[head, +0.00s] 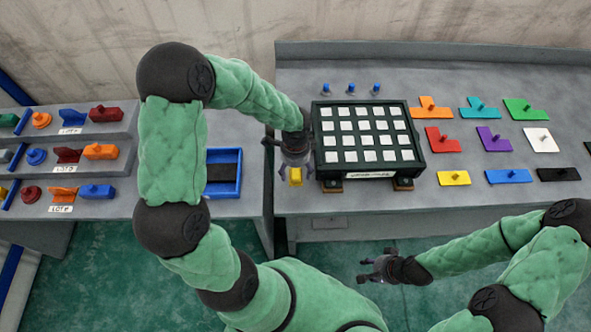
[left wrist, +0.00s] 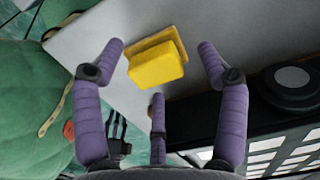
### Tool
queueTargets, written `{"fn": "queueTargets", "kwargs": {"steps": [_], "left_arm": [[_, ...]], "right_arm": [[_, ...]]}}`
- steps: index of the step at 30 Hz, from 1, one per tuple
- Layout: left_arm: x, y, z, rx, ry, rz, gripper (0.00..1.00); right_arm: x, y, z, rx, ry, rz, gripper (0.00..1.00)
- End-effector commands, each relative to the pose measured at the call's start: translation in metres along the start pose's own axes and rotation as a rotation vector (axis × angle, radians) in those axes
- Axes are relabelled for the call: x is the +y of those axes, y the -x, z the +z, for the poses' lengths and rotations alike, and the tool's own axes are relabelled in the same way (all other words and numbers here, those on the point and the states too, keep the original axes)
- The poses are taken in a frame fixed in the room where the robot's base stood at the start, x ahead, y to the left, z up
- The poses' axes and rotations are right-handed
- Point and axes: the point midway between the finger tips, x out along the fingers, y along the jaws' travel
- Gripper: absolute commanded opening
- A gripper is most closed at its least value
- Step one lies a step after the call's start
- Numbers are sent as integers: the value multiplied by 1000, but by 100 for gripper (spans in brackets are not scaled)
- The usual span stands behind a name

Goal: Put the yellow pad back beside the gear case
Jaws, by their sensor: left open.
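A yellow pad (head: 295,177) lies on the grey bench top, just left of a dark green case (head: 414,132) with rows of white squares, which I take as the gear case. In the left wrist view the pad (left wrist: 157,66) shows as a thick block with a thinner yellow part behind it. My left gripper (head: 289,165) is above the pad; in the wrist view its purple fingers (left wrist: 160,60) are spread around the pad, with no clear contact. My right gripper (head: 368,269) is over the green floor, empty, its fingers apart.
The case stands on brown feet (head: 331,186) close to my left gripper. Coloured plates with knobs, including a yellow one (head: 453,178), lie to its right. Several blue-topped pegs (head: 351,88) stand behind. A blue tray (head: 224,172) and stepped shelves (head: 75,137) are left.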

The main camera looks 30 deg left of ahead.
Motion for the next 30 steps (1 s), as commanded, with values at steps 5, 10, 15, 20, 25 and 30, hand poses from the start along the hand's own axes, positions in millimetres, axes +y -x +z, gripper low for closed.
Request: {"fn": "queueTargets", "kwargs": {"steps": [5, 10, 15, 20, 25, 30], "left_arm": [[-1, 42, 0, 2, 2, -3, 74], [-1, 74, 0, 2, 1, -4, 74], [0, 94, 0, 1, 1, -2, 74], [0, 102, 0, 1, 1, -2, 74], [0, 103, 0, 1, 1, -1, 74], [0, 103, 0, 1, 1, -1, 74]], "right_arm": [[-6, 16, 0, 0, 0, 0, 40], [-9, 24, 1, 0, 0, 0, 40], [-10, 30, 1, 0, 0, 0, 40], [-11, 31, 1, 0, 0, 0, 40], [-11, 31, 1, 0, 0, 0, 40], [-11, 31, 1, 0, 0, 0, 40]]}}
